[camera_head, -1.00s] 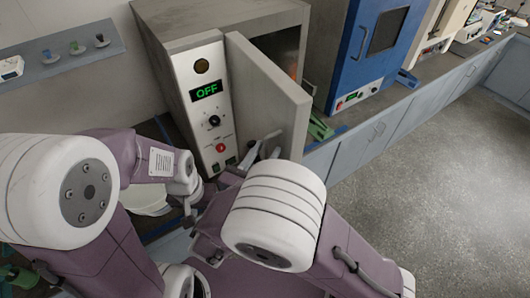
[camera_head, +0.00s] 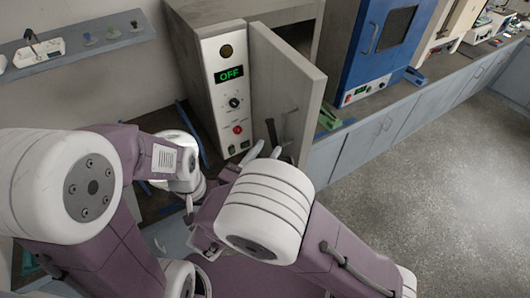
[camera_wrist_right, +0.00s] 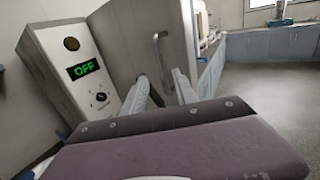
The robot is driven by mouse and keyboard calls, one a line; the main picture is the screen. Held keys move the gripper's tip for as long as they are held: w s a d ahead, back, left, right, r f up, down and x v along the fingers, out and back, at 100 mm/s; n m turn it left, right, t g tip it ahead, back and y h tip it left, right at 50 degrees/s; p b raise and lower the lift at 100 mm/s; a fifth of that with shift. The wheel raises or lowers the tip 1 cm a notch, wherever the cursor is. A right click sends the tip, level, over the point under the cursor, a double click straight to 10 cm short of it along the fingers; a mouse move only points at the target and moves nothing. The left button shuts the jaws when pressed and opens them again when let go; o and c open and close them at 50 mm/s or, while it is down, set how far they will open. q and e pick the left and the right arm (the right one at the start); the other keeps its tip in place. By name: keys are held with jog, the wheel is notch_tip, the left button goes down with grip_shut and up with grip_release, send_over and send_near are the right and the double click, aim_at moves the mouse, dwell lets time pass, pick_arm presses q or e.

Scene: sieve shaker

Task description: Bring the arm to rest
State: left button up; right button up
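My right gripper (camera_head: 264,152) is in front of the half-open door of a grey oven in the head view. In the right wrist view its two pale fingers (camera_wrist_right: 160,92) are spread apart with nothing between them. The door handle (camera_wrist_right: 160,52) shows beyond the fingertips, apart from them. My right arm (camera_head: 265,205) is bent in front of me. My left arm (camera_head: 140,165) comes in from the left, also bent, and its gripper cannot be made out.
The grey oven's panel (camera_head: 225,110) reads OFF, and its door (camera_head: 282,85) stands open toward me. A blue oven (camera_head: 375,45) stands to its right on the long bench (camera_head: 400,115). A shelf (camera_head: 90,45) with small items is at upper left. The floor (camera_head: 420,180) at right is clear.

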jog(key=d+f+m+g+h+b, duration=0.25)
jog(key=d+f+m+g, duration=0.3)
jog(key=d, duration=0.55)
pick_arm(q)
notch_tip(320, 180, down, 7)
jog(key=w+b, duration=0.1)
jog(key=b, duration=0.3)
jog(key=shift+d, duration=0.2)
pick_arm(e)
jog(key=s+d+f+m+g+y, duration=0.4)
jog(key=f+m, duration=0.3)
jog(key=m, duration=0.6)
jog(key=s+d+f+m+g+y, duration=0.4)
jog(key=d+f+m+g+y, duration=0.1)
jog(key=m, duration=0.7)
notch_tip(320, 180, down, 3)
jog(key=shift+s+r+m+g+y, duration=0.15)
jog(key=shift+s+m+g+y, duration=0.15)
jog(key=shift+y, duration=0.35)
pick_arm(q)
jog(key=shift+s, duration=0.1)
